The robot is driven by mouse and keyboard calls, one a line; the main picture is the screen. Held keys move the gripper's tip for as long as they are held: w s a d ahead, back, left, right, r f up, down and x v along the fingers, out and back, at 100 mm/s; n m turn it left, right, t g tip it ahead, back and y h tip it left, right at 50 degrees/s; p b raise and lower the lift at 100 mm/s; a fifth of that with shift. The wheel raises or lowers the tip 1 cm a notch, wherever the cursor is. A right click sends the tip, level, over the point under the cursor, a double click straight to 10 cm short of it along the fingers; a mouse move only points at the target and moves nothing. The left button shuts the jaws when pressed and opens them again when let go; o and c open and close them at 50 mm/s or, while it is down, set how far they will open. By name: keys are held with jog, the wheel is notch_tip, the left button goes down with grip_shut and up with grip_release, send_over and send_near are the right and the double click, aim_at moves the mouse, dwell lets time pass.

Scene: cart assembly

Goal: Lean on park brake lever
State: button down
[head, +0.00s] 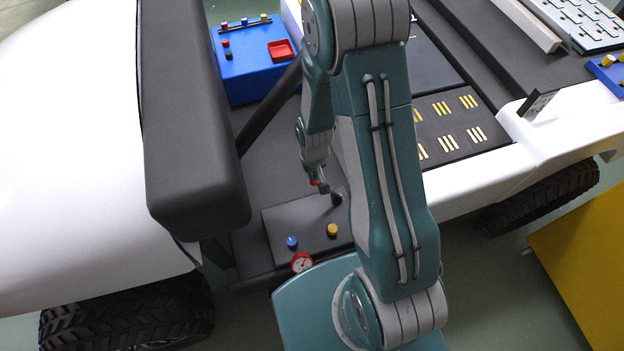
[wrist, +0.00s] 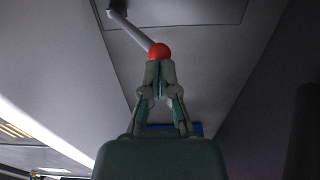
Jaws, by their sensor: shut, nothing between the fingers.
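The park brake lever appears to be a thin grey rod (wrist: 135,32) with a red ball knob (wrist: 159,51) at its end. In the wrist view it slants from a dark mount at the upper left down to the ball, just in front of my fingertips. My gripper (wrist: 160,66) is shut, and its tips overlap or touch the ball's lower edge; I cannot tell which. My arm hides part of this area.
A black seat back (head: 190,120) stands at left. A blue box (head: 243,72) sits behind. A yellow block (head: 585,245) is at right.

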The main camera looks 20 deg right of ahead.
jog(key=shift+f, duration=0.3)
jog(key=shift+r, duration=0.15)
jog(key=shift+r, duration=2.9)
jog(key=s+r+t, duration=0.2)
jog(key=s+r, duration=0.2)
jog(key=r, duration=0.8)
jog(key=s+r+t, duration=0.2)
jog(key=s+r, duration=0.1)
jog(key=r, duration=1)
jog(key=s+r+t, duration=0.1)
jog(key=s+r, duration=0.4)
jog(key=s, duration=0.2)
jog(key=shift+r+t, duration=0.25)
jog(key=shift+t, duration=0.05)
jog(key=shift+s, duration=0.1)
